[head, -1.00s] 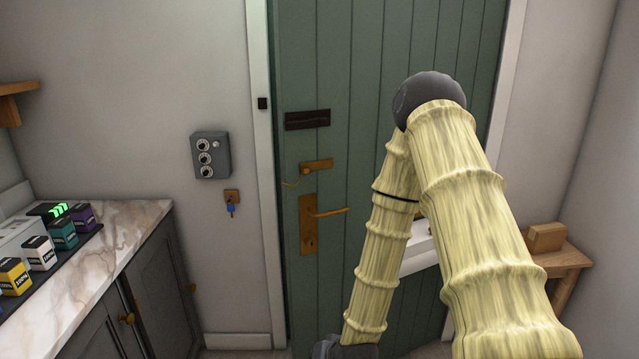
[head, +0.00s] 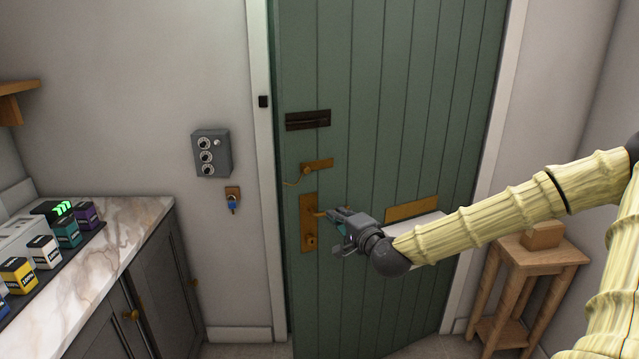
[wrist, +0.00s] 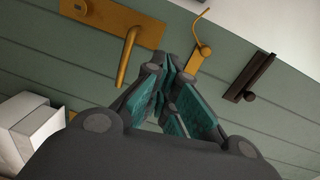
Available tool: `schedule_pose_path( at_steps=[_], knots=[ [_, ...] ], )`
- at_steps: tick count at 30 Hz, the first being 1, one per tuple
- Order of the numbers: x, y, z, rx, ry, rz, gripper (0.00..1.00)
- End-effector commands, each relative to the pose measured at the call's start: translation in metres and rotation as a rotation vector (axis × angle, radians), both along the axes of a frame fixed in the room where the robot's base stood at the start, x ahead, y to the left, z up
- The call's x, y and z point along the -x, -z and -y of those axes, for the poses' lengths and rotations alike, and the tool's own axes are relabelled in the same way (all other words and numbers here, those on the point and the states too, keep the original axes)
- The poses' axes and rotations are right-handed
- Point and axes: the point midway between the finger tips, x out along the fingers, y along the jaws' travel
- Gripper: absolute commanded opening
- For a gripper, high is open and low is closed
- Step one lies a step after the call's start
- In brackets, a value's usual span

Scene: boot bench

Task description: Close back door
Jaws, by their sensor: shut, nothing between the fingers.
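The green plank back door (head: 395,130) fills the middle of the head view. Its left edge lies close to the white frame; I cannot tell whether it is fully shut. A brass lever handle on a plate (head: 307,235) is on its left side. My gripper (head: 335,214) is at the lever, with its fingers shut and empty. In the wrist view the fingers (wrist: 170,85) point at the door, beside the brass lever (wrist: 127,55). I cannot tell whether they touch it. A brass latch (head: 316,165) with a hook and a dark bolt (head: 307,120) sit above.
A marble counter (head: 130,225) with several coloured boxes stands at the left. A grey dial box (head: 211,153) and a blue key (head: 233,203) hang on the wall. A wooden stool (head: 530,255) with a small box stands at the right.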

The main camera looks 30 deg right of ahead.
Motion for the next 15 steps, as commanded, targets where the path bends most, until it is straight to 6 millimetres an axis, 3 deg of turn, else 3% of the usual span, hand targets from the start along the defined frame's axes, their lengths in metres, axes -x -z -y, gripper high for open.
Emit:
schedule_pose_path(
  at_steps=[6, 15],
  knots=[
    [-0.002, -0.024, 0.010, -0.070, 0.024, 0.075, 0.00],
    [-0.012, -0.021, 0.013, -0.078, 0.028, 0.083, 0.00]
  ],
)
